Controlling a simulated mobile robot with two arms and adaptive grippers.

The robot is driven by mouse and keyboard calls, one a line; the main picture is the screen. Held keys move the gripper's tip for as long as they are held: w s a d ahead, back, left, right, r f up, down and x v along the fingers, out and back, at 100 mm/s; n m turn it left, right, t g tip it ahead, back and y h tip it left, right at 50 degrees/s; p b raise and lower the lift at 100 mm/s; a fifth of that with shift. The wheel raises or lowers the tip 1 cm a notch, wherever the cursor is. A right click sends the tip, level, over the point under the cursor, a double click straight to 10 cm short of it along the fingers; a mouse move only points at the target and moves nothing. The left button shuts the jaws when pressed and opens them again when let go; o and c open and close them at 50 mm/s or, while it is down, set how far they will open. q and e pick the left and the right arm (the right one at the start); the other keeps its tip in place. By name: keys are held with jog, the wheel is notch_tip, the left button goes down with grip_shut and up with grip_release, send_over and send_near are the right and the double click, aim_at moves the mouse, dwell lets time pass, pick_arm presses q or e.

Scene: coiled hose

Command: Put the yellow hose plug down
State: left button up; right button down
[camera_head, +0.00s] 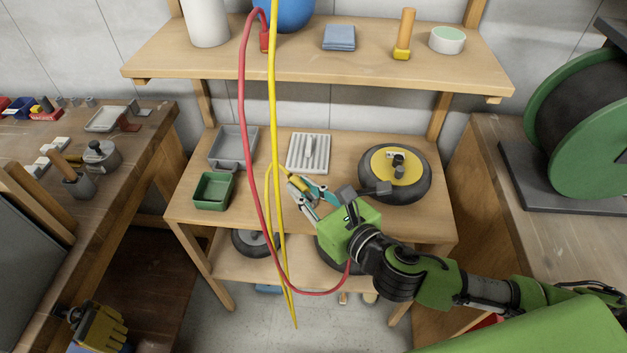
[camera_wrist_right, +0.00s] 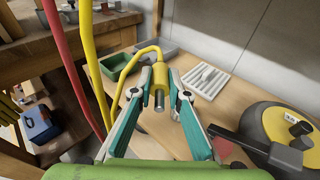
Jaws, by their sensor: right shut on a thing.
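My right gripper (camera_head: 300,190), with teal and grey fingers, is shut on the yellow hose plug (camera_head: 297,183) over the middle of the shelf unit's work surface. In the right wrist view the plug (camera_wrist_right: 161,80) sits between the fingertips, its metal tip pointing toward the camera. The yellow hose (camera_head: 273,110) loops away from the plug's back end and runs up and down past the shelf. Whether the plug touches the surface is unclear. My left gripper is not in view.
A red hose (camera_head: 242,110) hangs beside the yellow one. Near the plug are a green bin (camera_head: 213,204), a grey tray (camera_head: 221,161), a white ribbed tray (camera_head: 296,167) and a black wheel with yellow disc (camera_head: 416,190). Bare wood (camera_wrist_right: 150,136) lies below the gripper.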

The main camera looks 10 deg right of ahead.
jog(key=shift+f, duration=0.55)
jog(key=shift+w+a+f+n+y, duration=0.15)
jog(key=shift+w+n+y, duration=0.05)
jog(key=shift+n+y, duration=0.1)
jog(key=w+a+f, duration=0.4)
jog(key=w+a, duration=0.2)
jog(key=w, duration=0.1)
jog(key=b, duration=0.2)
send_over(263, 203)
jog(key=f, duration=0.5)
jog(key=shift+s+d, duration=0.25)
jog(key=shift+w+a+f, duration=0.2)
jog(key=shift+f, duration=0.1)
notch_tip(263, 203, down, 3)
jog(key=shift+w+f+b, duration=0.1)
jog(key=shift+f+b, duration=0.1)
jog(key=shift+b, duration=0.2)
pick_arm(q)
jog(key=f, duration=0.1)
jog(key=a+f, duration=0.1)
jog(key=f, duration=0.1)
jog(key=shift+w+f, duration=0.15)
pick_arm(e)
jog(key=shift+a, duration=0.1)
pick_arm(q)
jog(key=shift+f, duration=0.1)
